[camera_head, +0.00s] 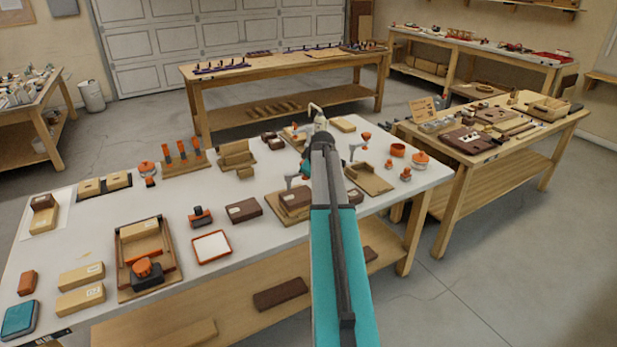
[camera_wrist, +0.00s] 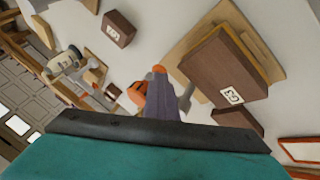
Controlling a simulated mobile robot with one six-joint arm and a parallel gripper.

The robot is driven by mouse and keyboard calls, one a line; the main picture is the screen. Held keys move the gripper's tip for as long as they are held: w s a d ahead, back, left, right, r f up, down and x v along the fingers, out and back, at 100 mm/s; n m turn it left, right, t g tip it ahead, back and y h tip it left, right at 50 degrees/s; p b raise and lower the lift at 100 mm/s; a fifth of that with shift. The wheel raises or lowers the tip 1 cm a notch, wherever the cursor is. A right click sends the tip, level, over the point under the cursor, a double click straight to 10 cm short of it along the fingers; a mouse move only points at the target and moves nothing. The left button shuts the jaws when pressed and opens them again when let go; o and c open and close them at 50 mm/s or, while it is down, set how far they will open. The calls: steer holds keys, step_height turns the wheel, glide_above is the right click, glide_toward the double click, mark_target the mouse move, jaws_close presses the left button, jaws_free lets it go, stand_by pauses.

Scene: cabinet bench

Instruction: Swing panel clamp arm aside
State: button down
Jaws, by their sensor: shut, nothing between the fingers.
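The panel clamp shows in the wrist view as a grey metal arm (camera_wrist: 193,97) beside a dark brown panel block (camera_wrist: 213,75) labelled G3. The block lies on a light wooden base (camera_wrist: 196,28). An orange part (camera_wrist: 158,70) shows at my fingertips; I cannot tell whether they touch it. My gripper (camera_wrist: 163,84) is shut and empty, close to the left side of the grey arm. In the head view the clamp's grey arm (camera_head: 293,182) and brown block (camera_head: 295,198) are just left of my arm, which hides part of this fixture and most of my gripper.
A similar fixture with a grey, orange-tipped clamp (camera_head: 360,146) stands right of my arm. A loose brown block (camera_head: 244,210) and an orange-rimmed tray (camera_head: 211,247) lie to the left. A pale lamp-like object (camera_head: 317,112) stands behind. Several blocks crowd the white bench top (camera_head: 185,205).

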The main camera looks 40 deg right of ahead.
steer(key=shift+w+r, duration=0.2)
steer(key=shift+w, duration=0.1)
stand_by(0.4)
steer(key=s+d+r+b, duration=0.1)
steer(key=s+r+b, duration=0.1)
steer(key=s+r, duration=0.5)
steer(key=shift+s+d+r, duration=0.3)
steer(key=shift+s, duration=1.15)
